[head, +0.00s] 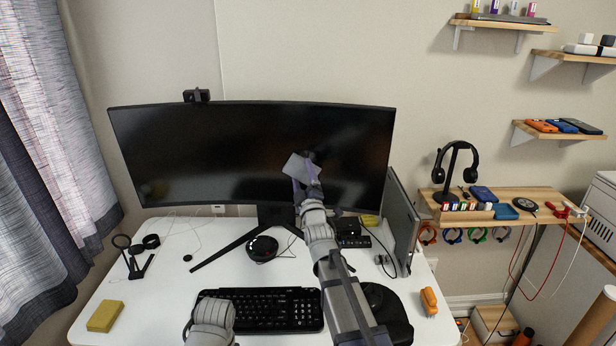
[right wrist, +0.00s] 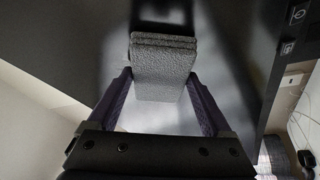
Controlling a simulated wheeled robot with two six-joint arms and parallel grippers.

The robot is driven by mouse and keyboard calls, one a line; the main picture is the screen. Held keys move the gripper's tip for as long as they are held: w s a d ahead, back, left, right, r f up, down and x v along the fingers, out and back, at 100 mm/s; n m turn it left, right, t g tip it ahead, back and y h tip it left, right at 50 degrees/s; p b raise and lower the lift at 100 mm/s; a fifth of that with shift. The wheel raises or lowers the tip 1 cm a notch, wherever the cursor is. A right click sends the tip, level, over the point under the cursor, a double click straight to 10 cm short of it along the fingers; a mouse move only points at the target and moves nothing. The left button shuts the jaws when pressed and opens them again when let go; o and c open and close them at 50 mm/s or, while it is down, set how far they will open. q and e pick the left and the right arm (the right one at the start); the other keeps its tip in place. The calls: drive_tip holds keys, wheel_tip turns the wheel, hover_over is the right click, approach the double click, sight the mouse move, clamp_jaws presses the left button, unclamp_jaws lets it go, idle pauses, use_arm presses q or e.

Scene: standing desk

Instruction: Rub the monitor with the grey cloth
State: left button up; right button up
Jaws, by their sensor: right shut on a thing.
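The monitor (head: 200,150) is a wide, curved black screen on a stand at the back of the white desk. My right gripper (head: 304,180) is raised in front of the right-centre part of the screen. It is shut on the grey cloth (head: 296,165). In the right wrist view the cloth (right wrist: 162,68) is a folded, textured grey pad between the two fingers, with the dark screen (right wrist: 60,40) beyond it. I cannot tell whether the cloth touches the screen. My left gripper is out of view; only part of my left arm shows at the bottom.
A keyboard (head: 270,311) lies at the desk's front. A yellow sponge (head: 105,316) and a black stand (head: 135,257) are at the left. An upright grey panel (head: 402,222) stands right of the monitor, and an orange object (head: 428,301) lies near the right edge. A webcam (head: 196,96) tops the monitor.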

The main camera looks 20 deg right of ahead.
sight(314, 162)
wheel_tip(314, 162, up, 2)
drive_tip(key=shift+r+p, duration=0.1)
drive_tip(key=shift+p, duration=0.95)
drive_tip(key=shift+s+d, duration=0.25)
drive_tip(key=shift+d, duration=0.4)
drive_tip(key=shift+s+d, duration=0.25)
drive_tip(key=shift+d, duration=0.35)
drive_tip(key=shift+s+d, duration=0.25)
drive_tip(key=shift+d, duration=0.4)
drive_tip(key=shift+s, duration=0.1)
drive_tip(key=shift+w+a, duration=0.3)
drive_tip(key=shift+a, duration=0.35)
drive_tip(key=shift+w+a, duration=0.3)
drive_tip(key=shift+a, duration=0.3)
drive_tip(key=shift+w+a, duration=0.3)
drive_tip(key=shift+a, duration=0.35)
